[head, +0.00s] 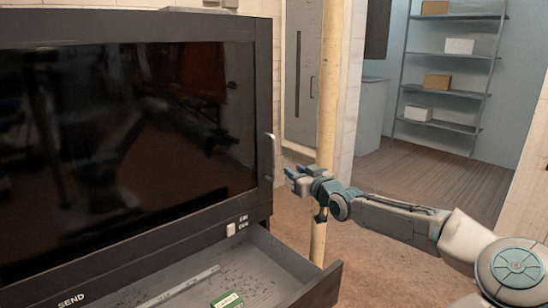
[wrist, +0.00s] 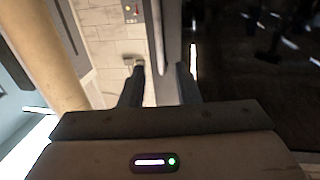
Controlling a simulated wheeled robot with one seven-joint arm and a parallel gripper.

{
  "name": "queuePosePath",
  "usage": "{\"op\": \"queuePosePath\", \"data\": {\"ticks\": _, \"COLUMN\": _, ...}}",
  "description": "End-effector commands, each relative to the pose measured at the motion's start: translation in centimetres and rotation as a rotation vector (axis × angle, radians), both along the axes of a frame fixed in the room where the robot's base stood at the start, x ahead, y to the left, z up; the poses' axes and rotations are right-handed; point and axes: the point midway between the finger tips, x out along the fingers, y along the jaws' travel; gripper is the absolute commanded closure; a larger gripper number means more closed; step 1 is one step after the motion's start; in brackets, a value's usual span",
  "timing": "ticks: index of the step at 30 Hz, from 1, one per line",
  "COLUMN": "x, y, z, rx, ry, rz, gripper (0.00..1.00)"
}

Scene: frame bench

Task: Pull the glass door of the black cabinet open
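The black cabinet (head: 263,70) fills the left of the head view. Its dark glass door (head: 110,130) looks closed. A pale upright handle (head: 271,155) stands at the door's right edge. My gripper (head: 290,176) is just right of the handle and near its lower end, with its fingers pointing left toward it. In the wrist view my gripper (wrist: 160,82) has its two dark fingers apart, with the cabinet's grey edge and a light wall seen past them. The dark glass shows at the right there. I see nothing clearly held, and I cannot tell whether a finger touches the handle.
An open drawer (head: 325,283) juts out below the door, holding a green box (head: 227,300) and a flat strip. A tan pole (head: 327,100) stands behind my gripper. Shelves (head: 440,90) with boxes are far back right. Floor is open at the right.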

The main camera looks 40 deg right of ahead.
Motion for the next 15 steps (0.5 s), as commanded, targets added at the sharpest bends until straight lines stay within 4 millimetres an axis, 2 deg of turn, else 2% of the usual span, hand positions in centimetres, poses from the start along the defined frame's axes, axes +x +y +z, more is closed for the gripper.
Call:
{"op": "queuePosePath", "data": {"ticks": 5, "x": 1.1, "y": -0.3, "z": 0.4, "rx": -0.002, "ry": -0.009, "rz": -0.002, "gripper": 0.71}}
{"op": "queuePosePath", "data": {"ticks": 15, "x": 5.9, "y": -0.8, "z": 0.4, "rx": -0.001, "ry": -0.007, "rz": -0.001, "gripper": 0.71}}
